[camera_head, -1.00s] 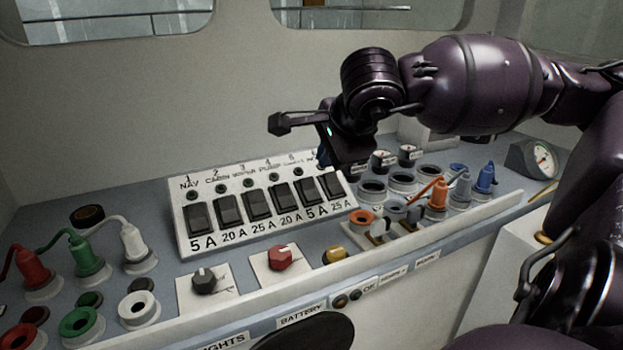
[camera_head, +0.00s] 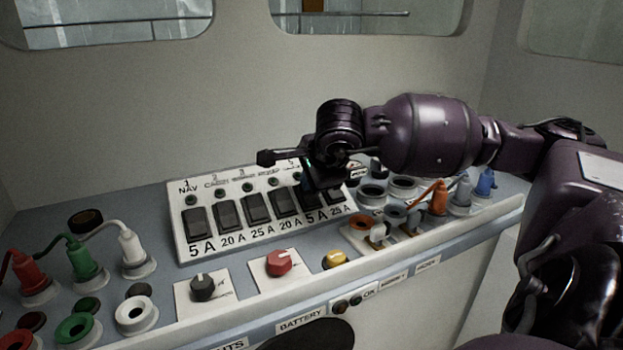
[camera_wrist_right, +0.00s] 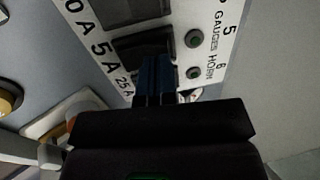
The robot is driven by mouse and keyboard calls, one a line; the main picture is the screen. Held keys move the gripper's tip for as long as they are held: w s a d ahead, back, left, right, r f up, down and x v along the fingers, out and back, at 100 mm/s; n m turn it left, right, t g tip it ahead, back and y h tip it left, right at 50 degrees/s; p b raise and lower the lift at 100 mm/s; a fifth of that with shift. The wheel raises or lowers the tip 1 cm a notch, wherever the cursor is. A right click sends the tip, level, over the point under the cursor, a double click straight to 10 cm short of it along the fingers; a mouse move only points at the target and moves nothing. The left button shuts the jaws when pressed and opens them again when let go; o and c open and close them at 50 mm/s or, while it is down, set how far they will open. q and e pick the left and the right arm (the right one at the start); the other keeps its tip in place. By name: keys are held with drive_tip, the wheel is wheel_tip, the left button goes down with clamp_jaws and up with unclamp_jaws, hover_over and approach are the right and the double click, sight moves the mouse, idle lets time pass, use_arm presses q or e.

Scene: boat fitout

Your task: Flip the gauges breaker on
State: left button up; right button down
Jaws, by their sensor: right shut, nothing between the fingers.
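The breaker panel (camera_head: 182,235) is a tilted white box with a row of black rocker switches, numbered labels and small round lamps. The gauges breaker (camera_wrist_right: 140,43) is the black rocker at number 5, marked 5 A; it is partly covered by my gripper in the head view. Its lamp (camera_wrist_right: 195,38) looks dull green. My right gripper (camera_wrist_right: 156,72) is shut and empty, its dark blue fingertips close over the lower edge of the gauges rocker and hiding much of the horn rocker. I cannot tell whether they touch. In the head view the right gripper (camera_head: 323,180) covers the panel's right end.
In front of the panel are a black knob (camera_head: 203,287), a red knob (camera_head: 279,263) and a yellow knob (camera_head: 335,259). Coloured plugs and sockets stand left, such as a green plug (camera_head: 83,259), and right, such as an orange plug (camera_head: 439,198).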

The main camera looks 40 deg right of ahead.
idle(0.3)
drive_tip(key=shift+w+f+b, duration=0.1)
drive_tip(key=shift+w+b, duration=0.05)
drive_tip(key=shift+b, duration=0.15)
drive_tip(key=shift+w+d+f+g+b, duration=0.2)
drive_tip(key=shift+w+g+b, duration=0.2)
drive_tip(key=shift+g+b, duration=0.15)
drive_tip(key=shift+s+r, duration=0.1)
drive_tip(key=shift+s+a, duration=0.1)
drive_tip(key=shift+s, duration=0.05)
drive_tip(key=shift+s+f, duration=0.15)
drive_tip(key=shift+f, duration=0.05)
drive_tip(key=shift+s+a, duration=0.15)
drive_tip(key=shift+s, duration=0.2)
